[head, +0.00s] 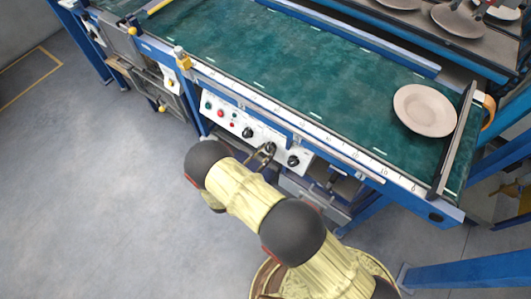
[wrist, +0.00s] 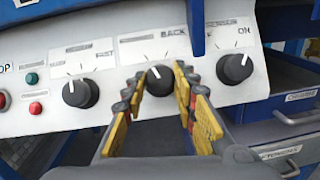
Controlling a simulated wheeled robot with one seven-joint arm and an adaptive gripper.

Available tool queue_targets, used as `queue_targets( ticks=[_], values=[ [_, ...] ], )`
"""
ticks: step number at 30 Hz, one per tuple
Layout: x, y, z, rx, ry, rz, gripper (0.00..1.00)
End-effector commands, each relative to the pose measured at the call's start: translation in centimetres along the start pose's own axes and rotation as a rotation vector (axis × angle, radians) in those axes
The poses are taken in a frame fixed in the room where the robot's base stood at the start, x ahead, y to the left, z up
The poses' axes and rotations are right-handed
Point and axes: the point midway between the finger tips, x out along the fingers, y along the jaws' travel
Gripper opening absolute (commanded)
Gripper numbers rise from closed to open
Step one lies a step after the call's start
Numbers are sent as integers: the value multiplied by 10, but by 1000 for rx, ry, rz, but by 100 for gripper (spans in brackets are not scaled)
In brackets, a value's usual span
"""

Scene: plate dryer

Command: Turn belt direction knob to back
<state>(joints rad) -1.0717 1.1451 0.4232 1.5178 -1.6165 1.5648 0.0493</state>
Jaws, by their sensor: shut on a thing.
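The belt direction knob (wrist: 160,80) is the black middle knob on the white control panel (wrist: 110,108), under a label reading BACK at its right. Its white pointer mark points up and slightly left. My gripper (wrist: 160,74) has its yellow-padded fingers on either side of this knob and is shut on it. In the head view my gripper (head: 264,152) reaches the front of the panel (head: 224,118), and the fingers partly hide the middle knob.
A black knob (wrist: 80,93) is left of the held one, and another (wrist: 234,68), marked ON, is right. Green (wrist: 32,78) and red (wrist: 35,108) buttons sit at the left. A plate (head: 425,110) lies on the green belt (head: 290,70). A blue post stands close right of the gripper.

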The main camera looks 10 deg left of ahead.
Motion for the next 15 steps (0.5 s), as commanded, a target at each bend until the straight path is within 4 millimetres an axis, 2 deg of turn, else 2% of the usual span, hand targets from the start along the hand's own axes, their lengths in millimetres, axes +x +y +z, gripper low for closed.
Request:
queue_targets(
  ticks=[15],
  values=[
    [1, 6, 0, 405, 0, -232, 3]
  ],
)
